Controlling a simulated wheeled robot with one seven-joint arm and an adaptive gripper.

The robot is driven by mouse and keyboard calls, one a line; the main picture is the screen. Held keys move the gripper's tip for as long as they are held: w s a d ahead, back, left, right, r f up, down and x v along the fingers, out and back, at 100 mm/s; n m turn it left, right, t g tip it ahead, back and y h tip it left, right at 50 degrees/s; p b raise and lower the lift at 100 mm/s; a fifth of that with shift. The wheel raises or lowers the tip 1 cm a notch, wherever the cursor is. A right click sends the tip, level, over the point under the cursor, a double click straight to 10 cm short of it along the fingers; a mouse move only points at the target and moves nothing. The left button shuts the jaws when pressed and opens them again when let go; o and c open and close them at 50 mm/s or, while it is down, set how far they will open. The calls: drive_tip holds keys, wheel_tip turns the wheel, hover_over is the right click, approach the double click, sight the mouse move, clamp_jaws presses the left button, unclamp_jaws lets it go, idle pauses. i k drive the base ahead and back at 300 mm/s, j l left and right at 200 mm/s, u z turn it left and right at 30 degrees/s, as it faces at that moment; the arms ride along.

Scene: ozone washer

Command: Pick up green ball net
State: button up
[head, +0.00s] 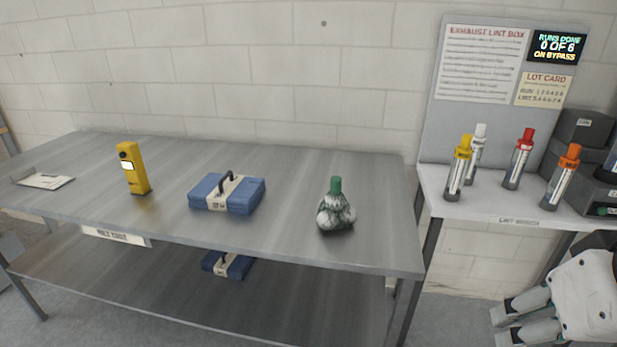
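The green ball net (336,212) stands upright near the right end of the metal table. It is a net bag of pale balls with dark green mesh and a green neck on top. My gripper (506,326) is at the lower right, in front of the side bench and well to the right of the net. Its two grey fingers point left with a gap between them, and nothing shows in that gap. The net is in full view, with nothing in front of it.
The metal table (300,247) also bears a blue case (245,196), a yellow device (132,168) and a clipboard (43,181). Another blue case (228,265) is on the lower shelf. Several capped cylinders stand on the side bench (500,207). The tabletop around the net is clear.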

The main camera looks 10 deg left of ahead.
sight(334, 202)
drive_tip(key=u, duration=0.4)
drive_tip(key=i+j, duration=0.25)
drive_tip(key=j, duration=0.15)
drive_tip(key=i+j+z, duration=0.35)
drive_tip(key=j, duration=0.2)
drive_tip(key=i+j+z, duration=0.2)
drive_tip(key=j, duration=0.15)
drive_tip(key=i+j+z, duration=0.15)
drive_tip(key=j, duration=0.2)
drive_tip(key=i+l+z, duration=0.15)
drive_tip(key=z, duration=0.25)
drive_tip(key=i+z, duration=0.3)
drive_tip(key=z, duration=0.15)
